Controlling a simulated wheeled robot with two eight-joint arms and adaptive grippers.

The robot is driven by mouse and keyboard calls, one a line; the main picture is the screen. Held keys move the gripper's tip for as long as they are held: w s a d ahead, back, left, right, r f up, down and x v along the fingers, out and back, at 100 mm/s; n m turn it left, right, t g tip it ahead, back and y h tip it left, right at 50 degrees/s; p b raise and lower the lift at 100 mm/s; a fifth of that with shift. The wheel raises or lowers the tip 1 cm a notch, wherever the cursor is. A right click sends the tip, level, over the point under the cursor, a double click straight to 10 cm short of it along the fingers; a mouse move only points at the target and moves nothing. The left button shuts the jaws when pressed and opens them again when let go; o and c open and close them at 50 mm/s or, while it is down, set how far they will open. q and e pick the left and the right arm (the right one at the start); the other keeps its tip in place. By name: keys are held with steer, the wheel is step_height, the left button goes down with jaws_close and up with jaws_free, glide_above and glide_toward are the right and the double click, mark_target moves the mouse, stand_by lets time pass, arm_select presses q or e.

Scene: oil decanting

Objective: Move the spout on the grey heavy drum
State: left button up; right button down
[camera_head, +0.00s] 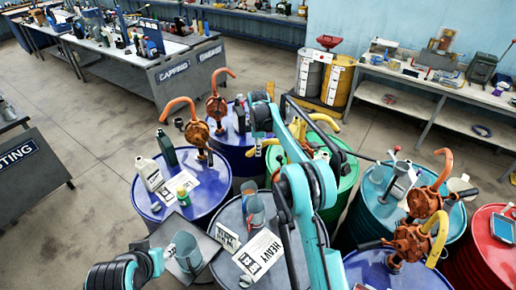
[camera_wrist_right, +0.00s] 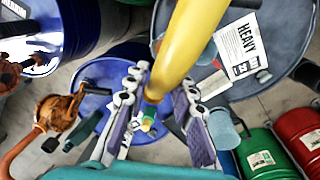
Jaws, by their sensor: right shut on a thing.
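The grey heavy drum (camera_head: 232,262) stands at the bottom middle of the head view, with a HEAVY label on its lid; the drum (camera_wrist_right: 290,30) is also at upper right in the wrist view. My right gripper (camera_wrist_right: 156,104) is shut on a yellow curved spout (camera_wrist_right: 188,45), its fingers on either side. In the head view a yellow spout (camera_head: 266,145) shows beside my right wrist, above the drums behind the grey one; my arm hides part of it. My left arm's end (camera_head: 150,263) is at lower left beside a metal jug; its fingers are unclear.
A metal cup (camera_head: 255,210) stands on the grey drum. The metal jug (camera_head: 187,252) stands on a dark tray. Bottles (camera_head: 150,174) stand on a blue drum at left. Orange pumps (camera_head: 408,238) rise from drums at right. Floor is open at left.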

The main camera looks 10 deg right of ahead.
steer(key=s+n+b, duration=0.5)
steer(key=s+n, duration=0.1)
steer(key=s, duration=0.1)
steer(key=shift+s+a+y+b, duration=0.15)
steer(key=shift+s+y+b, duration=0.1)
steer(key=shift+y+b, duration=0.15)
stand_by(0.4)
steer(key=c, duration=1.3)
jaws_free()
steer(key=shift+o, duration=0.2)
steer(key=shift+r, duration=0.1)
